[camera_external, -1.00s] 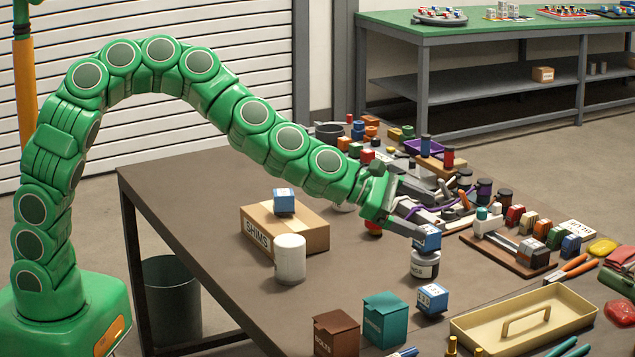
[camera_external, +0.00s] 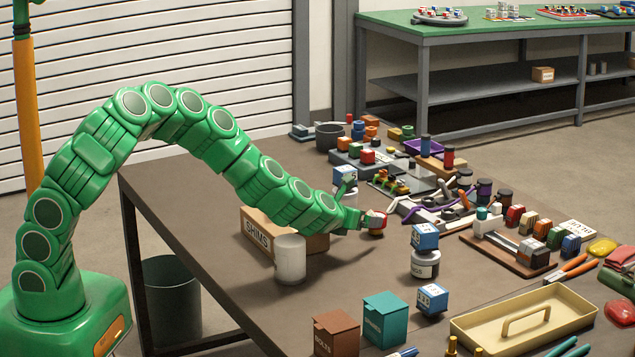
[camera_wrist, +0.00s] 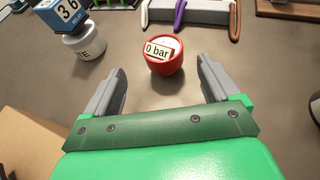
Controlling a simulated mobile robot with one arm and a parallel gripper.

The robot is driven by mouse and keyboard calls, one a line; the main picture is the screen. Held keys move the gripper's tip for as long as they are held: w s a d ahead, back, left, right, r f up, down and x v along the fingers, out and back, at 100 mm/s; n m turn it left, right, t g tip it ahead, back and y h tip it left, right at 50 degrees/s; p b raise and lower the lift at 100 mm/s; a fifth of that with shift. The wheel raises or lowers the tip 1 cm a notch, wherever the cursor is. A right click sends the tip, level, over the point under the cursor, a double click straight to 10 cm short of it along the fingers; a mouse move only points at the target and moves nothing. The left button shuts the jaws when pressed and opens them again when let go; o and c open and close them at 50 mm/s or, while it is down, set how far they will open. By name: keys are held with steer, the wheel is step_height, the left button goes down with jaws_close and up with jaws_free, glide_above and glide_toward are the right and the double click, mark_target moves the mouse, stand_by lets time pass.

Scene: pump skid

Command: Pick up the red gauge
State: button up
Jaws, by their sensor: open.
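The red gauge (camera_wrist: 163,64) is a round red body with a white face and a "0 bar" label. It stands on the brown table in the upper middle of the wrist view. My gripper (camera_wrist: 161,82) is open, with one grey finger on each side of the near space and the gauge ahead, between the line of the fingertips. The gauge does not look gripped. In the external view the gauge (camera_external: 377,223) shows just beyond the end of my arm, partly hidden by my gripper (camera_external: 366,219).
A blue numbered cube (camera_external: 425,237) sits on a white tin (camera_external: 425,265) right of the gauge. The SHIMS box (camera_external: 258,233) and a white cylinder (camera_external: 290,260) stand close by on the left. A rack with coloured hoses (camera_external: 432,212) lies behind.

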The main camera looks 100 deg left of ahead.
steer(key=shift+x, duration=0.8)
steer(key=shift+w+r+x, duration=0.1)
steer(key=shift+w+x, duration=0.05)
steer(key=shift+x, duration=1.2)
steer(key=shift+w+r+x, duration=0.15)
steer(key=shift+x, duration=1.2)
steer(key=c, duration=1.2)
